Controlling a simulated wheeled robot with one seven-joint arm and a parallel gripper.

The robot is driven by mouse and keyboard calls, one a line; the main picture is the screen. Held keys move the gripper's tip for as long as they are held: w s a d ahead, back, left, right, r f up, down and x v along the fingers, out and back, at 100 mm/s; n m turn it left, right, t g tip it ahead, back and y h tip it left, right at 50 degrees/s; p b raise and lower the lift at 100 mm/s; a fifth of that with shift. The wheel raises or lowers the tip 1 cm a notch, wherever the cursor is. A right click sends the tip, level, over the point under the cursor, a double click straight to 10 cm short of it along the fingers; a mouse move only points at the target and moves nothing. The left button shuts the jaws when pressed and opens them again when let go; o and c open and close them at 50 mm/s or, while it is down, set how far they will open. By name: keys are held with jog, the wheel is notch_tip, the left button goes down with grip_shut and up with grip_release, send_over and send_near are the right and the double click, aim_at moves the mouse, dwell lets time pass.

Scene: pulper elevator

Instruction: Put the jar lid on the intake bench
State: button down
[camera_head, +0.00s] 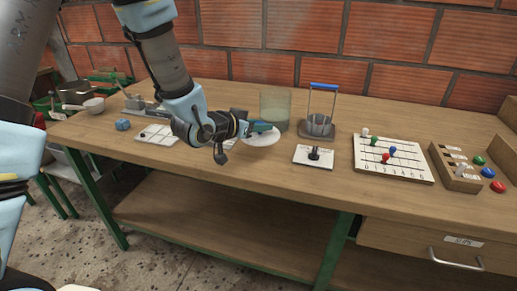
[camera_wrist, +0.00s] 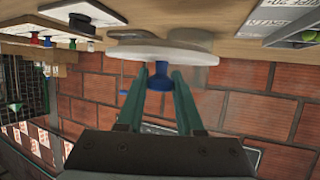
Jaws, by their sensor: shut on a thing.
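The jar lid (camera_head: 262,138) is a white disc with a blue knob, seen best in the wrist view (camera_wrist: 165,52). My gripper (camera_head: 260,127) is shut on its blue knob (camera_wrist: 157,80), with the two teal fingers on either side. The lid appears level and a little above the wooden bench top (camera_head: 225,170). A translucent jar (camera_head: 275,108) stands on the bench just behind the lid and is partly covered by my gripper. No label on the bench naming it the intake bench can be read.
Right of the lid are a blue-handled stand (camera_head: 320,120), a white plate with a black knob (camera_head: 314,156), a peg board (camera_head: 393,158) and a slotted wooden box (camera_head: 459,167). Left are a white panel (camera_head: 157,135) and a blue cube (camera_head: 123,125). The bench's front strip is clear.

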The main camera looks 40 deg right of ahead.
aim_at(260, 154)
jog(key=shift+f+p, duration=0.3)
jog(key=shift+f, duration=2.6)
jog(key=shift+f, duration=0.15)
jog(key=c, duration=0.6)
grip_release()
jog(key=shift+o, duration=0.2)
